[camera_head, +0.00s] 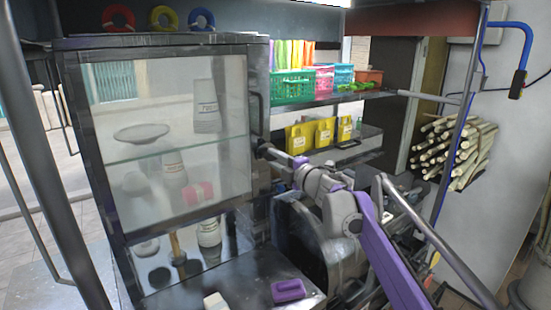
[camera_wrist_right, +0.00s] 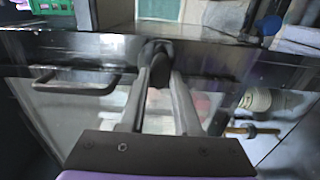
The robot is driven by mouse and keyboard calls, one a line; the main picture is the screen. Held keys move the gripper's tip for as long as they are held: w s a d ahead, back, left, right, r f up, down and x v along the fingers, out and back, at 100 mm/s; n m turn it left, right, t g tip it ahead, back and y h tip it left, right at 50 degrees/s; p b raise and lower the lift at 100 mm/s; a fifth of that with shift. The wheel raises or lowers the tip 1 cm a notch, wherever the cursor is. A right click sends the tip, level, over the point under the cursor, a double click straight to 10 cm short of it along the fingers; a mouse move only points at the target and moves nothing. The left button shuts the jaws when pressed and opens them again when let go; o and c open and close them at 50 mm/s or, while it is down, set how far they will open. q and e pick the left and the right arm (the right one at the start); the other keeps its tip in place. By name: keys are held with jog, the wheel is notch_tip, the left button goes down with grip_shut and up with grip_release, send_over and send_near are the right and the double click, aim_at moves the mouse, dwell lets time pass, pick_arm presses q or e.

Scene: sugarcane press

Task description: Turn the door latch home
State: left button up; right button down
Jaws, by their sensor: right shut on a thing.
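The glass-fronted cabinet (camera_head: 165,120) stands at the left with its dark-framed door closed or nearly so; I cannot tell which. The door latch (camera_wrist_right: 158,60) is a small dark piece on the door's frame in the wrist view. My right gripper (camera_wrist_right: 157,75) is shut on the latch, its two fingers on either side of it. In the head view my right gripper (camera_head: 266,151) reaches the door's right edge, below the door handle (camera_head: 257,108), and hides the latch. The handle also shows in the wrist view (camera_wrist_right: 75,82). My left gripper is out of view.
A shelf (camera_head: 345,97) with coloured baskets and yellow bags is behind my right arm. A dark round machine part (camera_head: 300,235) stands below the arm. A purple object (camera_head: 288,290) lies on the counter (camera_head: 250,280). Cane stalks (camera_head: 455,150) are stacked at right.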

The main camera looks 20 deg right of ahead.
dwell(0.5)
jog(key=c, duration=0.6)
grip_release()
jog(key=shift+s, duration=0.1)
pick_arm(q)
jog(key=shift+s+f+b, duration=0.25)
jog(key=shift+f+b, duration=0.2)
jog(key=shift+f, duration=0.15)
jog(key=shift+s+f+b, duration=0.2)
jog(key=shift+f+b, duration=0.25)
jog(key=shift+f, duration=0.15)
pick_arm(e)
jog(key=v, duration=1)
jog(key=shift+s, duration=0.35)
jog(key=shift+d, duration=0.15)
